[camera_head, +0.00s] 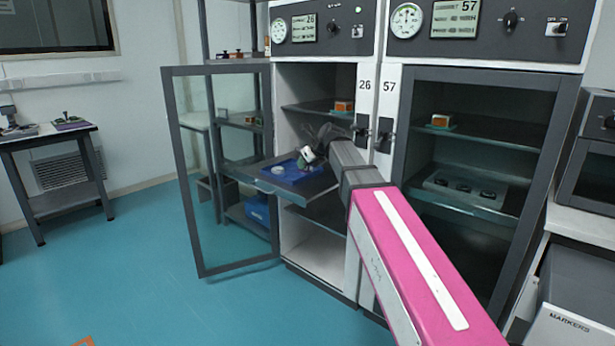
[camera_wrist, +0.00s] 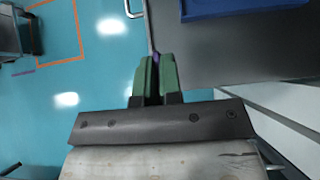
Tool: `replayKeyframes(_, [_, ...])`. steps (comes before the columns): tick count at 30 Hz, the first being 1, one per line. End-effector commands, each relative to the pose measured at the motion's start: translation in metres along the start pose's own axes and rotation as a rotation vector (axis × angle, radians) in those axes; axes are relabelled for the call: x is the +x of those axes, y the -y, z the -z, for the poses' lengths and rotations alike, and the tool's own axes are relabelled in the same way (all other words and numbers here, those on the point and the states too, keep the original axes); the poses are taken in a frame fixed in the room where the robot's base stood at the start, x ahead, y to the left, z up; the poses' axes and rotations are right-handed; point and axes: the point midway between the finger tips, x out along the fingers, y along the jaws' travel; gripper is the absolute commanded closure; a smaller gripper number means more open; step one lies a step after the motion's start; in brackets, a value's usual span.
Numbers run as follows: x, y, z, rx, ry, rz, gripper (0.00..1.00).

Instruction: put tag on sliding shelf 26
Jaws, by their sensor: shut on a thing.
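Sliding shelf 26 (camera_head: 324,188) is the dark shelf pulled out of the open cabinet under the 26 display. Its grey surface also fills the upper right of the wrist view (camera_wrist: 225,58). My gripper (camera_head: 308,158) is over the shelf area; in the wrist view its green fingertips (camera_wrist: 156,72) are at the shelf's left edge. They are shut on a thin purple thing, seemingly the tag (camera_wrist: 155,57), of which only a sliver shows. Whether it touches the shelf cannot be told.
A blue tray (camera_head: 287,177) lies on the pulled-out shelf. The glass door (camera_head: 187,180) of cabinet 26 stands open at left. Cabinet 57 at right holds an orange-and-white box (camera_head: 440,121) and a grey rack (camera_head: 468,190). The shelf front beside the tray is bare.

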Motion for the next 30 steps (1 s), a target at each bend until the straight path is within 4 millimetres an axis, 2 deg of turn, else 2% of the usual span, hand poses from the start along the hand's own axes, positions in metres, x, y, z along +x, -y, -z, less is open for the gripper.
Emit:
replayKeyframes(1, [0.009,0.013,0.000,0.003,-0.002,0.000,1.00])
replayKeyframes(3, [0.019,0.027,0.003,0.003,-0.002,0.000,1.00])
replayKeyframes(12, [0.054,0.075,0.012,0.002,-0.001,0.000,1.00])
replayKeyframes(20, [0.064,0.086,0.018,0.001,-0.001,0.000,1.00])
replayKeyframes(30, [0.090,0.085,0.044,0.002,0.000,0.000,1.00])
